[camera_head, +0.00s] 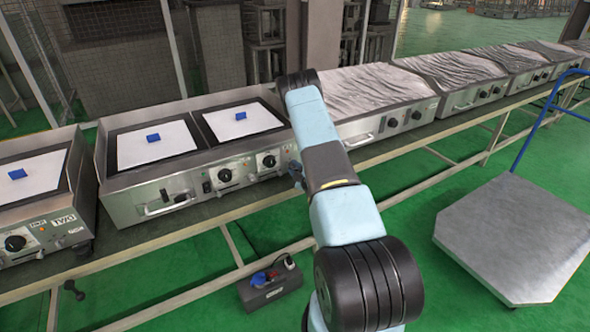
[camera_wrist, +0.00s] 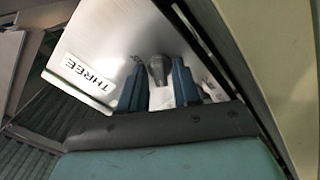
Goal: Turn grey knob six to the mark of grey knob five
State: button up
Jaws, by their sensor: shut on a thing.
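My gripper (camera_wrist: 157,80) shows two blue fingers in the wrist view, shut on a grey knob (camera_wrist: 157,70) on a metal front panel (camera_wrist: 125,55). A label reading THREE (camera_wrist: 89,77) is on that panel, left of the knob. In the head view my gripper (camera_head: 296,174) is at the front of the heater row, mostly hidden by my arm, and the held knob is hidden there. Two dark knobs, a left one (camera_head: 225,175) and a right one (camera_head: 269,160), show on the double heater's front. No label reading five or six is legible, and I cannot read the knob's mark.
The heaters stand in a row on a long metal bench (camera_head: 225,208). Blue blocks (camera_head: 153,137) lie on white plates. A socket box (camera_head: 270,287) is on the green floor below, and a flat cart (camera_head: 515,235) with a blue handle is at the right.

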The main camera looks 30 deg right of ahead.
jog(key=shift+a+f+n, duration=0.2)
jog(key=shift+n, duration=0.2)
jog(key=o, duration=0.7)
jog(key=shift+o, duration=0.2)
jog(key=shift+d+r, duration=0.1)
jog(key=shift+s, duration=0.15)
jog(key=s, duration=1.3)
jog(key=shift+s+d, duration=0.2)
jog(key=shift+s, duration=0.05)
